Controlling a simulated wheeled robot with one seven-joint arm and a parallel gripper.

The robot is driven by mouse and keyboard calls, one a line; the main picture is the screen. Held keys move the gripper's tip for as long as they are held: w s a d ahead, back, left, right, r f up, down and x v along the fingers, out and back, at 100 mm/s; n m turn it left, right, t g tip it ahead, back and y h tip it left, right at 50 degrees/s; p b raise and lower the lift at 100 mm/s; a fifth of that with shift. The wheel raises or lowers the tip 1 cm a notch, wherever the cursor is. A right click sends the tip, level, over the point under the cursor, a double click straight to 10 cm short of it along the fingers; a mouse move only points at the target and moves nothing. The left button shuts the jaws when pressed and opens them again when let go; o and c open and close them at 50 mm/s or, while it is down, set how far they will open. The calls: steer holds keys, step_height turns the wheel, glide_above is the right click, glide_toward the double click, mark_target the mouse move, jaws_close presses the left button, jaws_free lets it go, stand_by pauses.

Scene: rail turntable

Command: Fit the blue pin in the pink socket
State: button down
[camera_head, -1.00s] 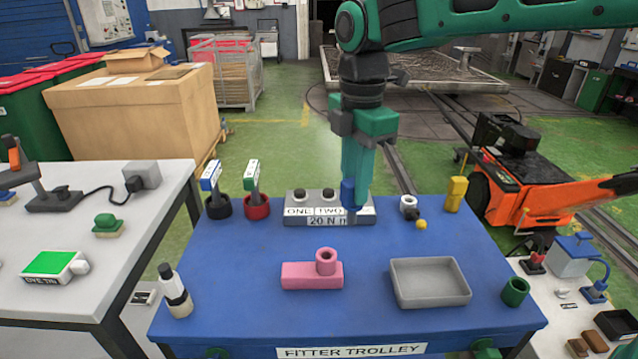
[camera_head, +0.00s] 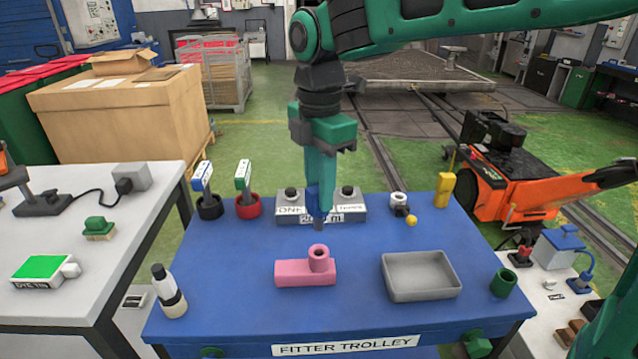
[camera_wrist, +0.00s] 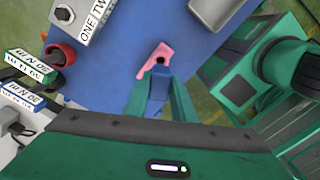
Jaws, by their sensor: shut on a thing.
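The pink socket (camera_head: 290,273) is a flat pink block with an upright hollow round collar at its right end, lying on the blue trolley top. It also shows in the wrist view (camera_wrist: 160,53), just beyond my fingertips. My gripper (camera_head: 320,210) points down and is shut on the blue pin (camera_head: 313,199). The pin's grey lower tip hangs behind and above the collar in the head view, apart from it. In the wrist view the pin (camera_wrist: 157,88) sits between the two green fingers (camera_wrist: 159,95), partly hidden by them.
The grey two-button box (camera_head: 350,210) stands behind the pin. A grey tray (camera_head: 421,292) lies right of the socket. Red (camera_head: 248,207) and black holders with tags stand at the back left, a white-and-black bottle (camera_head: 169,292) at front left. The trolley top around the socket is clear.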

mark_target(320, 230)
steer(key=shift+f, duration=2.3)
steer(key=shift+s+f, duration=0.1)
steer(key=shift+f, duration=2.65)
steer(key=c, duration=1.4)
jaws_free()
step_height(320, 230, up, 11)
steer(key=shift+f, duration=0.15)
